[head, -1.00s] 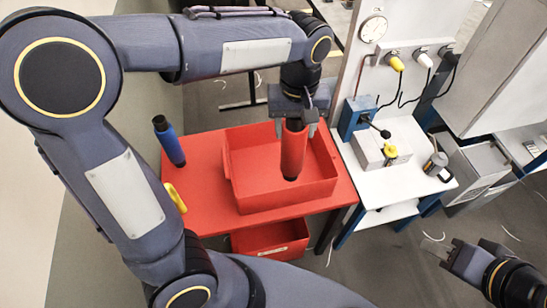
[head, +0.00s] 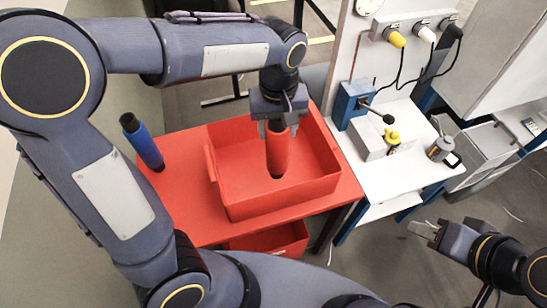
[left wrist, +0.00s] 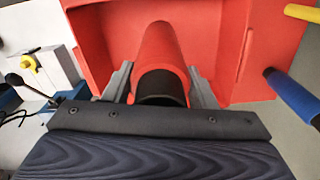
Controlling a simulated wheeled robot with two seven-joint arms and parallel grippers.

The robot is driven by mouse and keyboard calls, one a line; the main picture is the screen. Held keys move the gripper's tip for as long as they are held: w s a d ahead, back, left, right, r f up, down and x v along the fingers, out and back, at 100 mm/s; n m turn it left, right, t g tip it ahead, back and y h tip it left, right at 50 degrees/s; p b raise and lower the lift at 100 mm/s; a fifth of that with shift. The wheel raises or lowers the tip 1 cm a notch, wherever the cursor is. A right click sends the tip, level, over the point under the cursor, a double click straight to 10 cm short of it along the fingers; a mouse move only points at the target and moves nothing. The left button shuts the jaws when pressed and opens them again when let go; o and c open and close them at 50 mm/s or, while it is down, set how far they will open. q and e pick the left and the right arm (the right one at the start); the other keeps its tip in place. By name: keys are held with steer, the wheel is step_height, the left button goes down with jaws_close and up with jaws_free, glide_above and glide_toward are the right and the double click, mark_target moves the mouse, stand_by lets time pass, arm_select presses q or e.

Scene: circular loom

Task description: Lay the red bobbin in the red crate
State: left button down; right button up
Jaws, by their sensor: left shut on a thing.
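The red bobbin (head: 278,152) has a dark lower end and hangs roughly upright inside the outline of the red crate (head: 293,205). My left gripper (head: 278,127) is shut on the bobbin's upper part. The left wrist view shows the bobbin (left wrist: 160,55) between the two fingers (left wrist: 160,88), pointing into the crate (left wrist: 232,45). I cannot tell whether its lower end touches the crate floor. The crate looks otherwise empty. My right gripper (head: 425,231) is far to the right, away from the crate, and its finger gap is too small to judge.
The crate stands on a red table (head: 190,200). A blue bobbin (head: 143,141) stands at the table's left. A yellow bar (left wrist: 302,13) shows in the left wrist view. A white bench (head: 405,170) with a lever device adjoins the right. Another red bin (head: 270,240) sits below.

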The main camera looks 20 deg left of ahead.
arm_select(q)
step_height(320, 180, down, 7)
steer(key=shift+f, duration=0.2)
stand_by(0.3)
steer(key=shift+f, duration=0.15)
steer(key=c, duration=0.6)
jaws_free()
step_height(320, 180, up, 12)
steer(key=shift+r, duration=0.2)
